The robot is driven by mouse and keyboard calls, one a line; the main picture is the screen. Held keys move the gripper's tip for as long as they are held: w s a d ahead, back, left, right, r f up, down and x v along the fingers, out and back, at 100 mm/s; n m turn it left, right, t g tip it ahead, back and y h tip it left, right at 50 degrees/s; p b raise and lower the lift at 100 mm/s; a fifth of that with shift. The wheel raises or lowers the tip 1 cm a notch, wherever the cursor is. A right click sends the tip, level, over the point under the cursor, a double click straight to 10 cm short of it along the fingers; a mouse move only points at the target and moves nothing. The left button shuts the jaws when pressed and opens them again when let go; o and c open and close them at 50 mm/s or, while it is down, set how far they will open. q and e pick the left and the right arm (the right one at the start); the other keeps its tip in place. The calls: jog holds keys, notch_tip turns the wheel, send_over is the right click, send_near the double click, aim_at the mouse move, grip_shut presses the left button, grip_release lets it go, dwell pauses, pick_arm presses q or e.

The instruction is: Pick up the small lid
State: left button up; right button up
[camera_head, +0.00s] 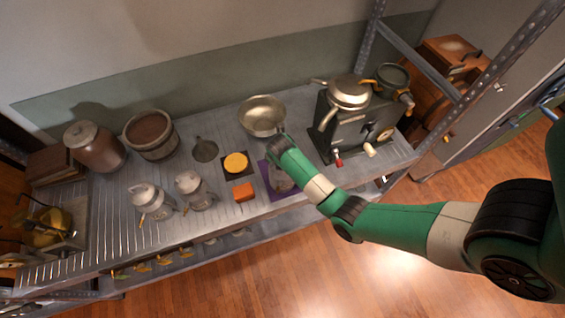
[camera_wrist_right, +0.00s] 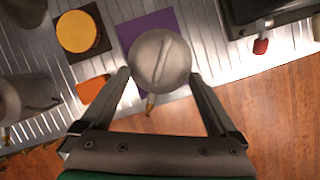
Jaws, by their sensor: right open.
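A small round grey lid (camera_wrist_right: 160,60) with a raised ridge across its top lies between my right gripper's fingertips in the right wrist view. It seems to sit on a jar whose yellowish spout shows just below it; the jar's body is mostly hidden. My left gripper is not in view.
Two lidded jars with spouts (camera_head: 148,200) (camera_head: 189,188) stand left of an orange block (camera_head: 244,191). A yellow disc (camera_head: 236,162) lies on a dark mat. A metal bowl (camera_head: 262,115) is behind, and a grinder-like machine (camera_head: 350,120) stands at the right.

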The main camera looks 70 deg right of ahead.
jog(key=shift+w+d+f, duration=0.1)
jog(key=shift+d+f, duration=0.1)
jog(key=shift+f, duration=0.2)
grip_shut()
